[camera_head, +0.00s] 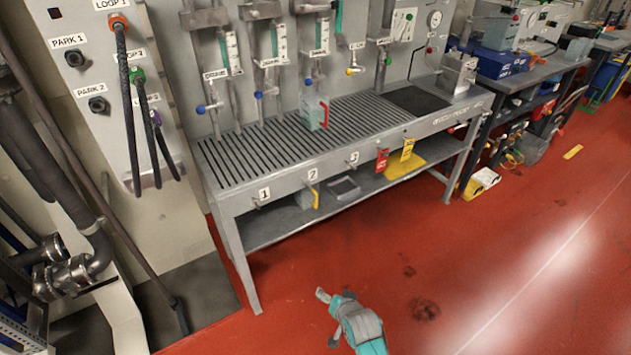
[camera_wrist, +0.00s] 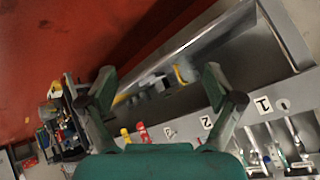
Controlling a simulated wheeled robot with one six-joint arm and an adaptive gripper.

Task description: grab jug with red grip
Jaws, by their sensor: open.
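The jug with the red grip (camera_head: 313,112) stands on the slatted bench top in the head view, below the third measuring tube. It is pale grey-green and its red grip (camera_head: 324,113) faces right. I cannot make it out in the wrist view. My gripper (camera_head: 327,318) is low in the head view, over the red floor in front of the bench and well apart from the jug. In the wrist view its two fingers (camera_wrist: 160,78) are spread wide with nothing between them.
The slatted bench (camera_head: 240,160) has hooks numbered 1 to 3 and red and yellow tags along its front edge. A grey container with a yellow grip (camera_head: 316,198) and a grey tray (camera_head: 344,187) are on its lower shelf. Valves and pipes stand behind the jug. The floor before the bench is clear.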

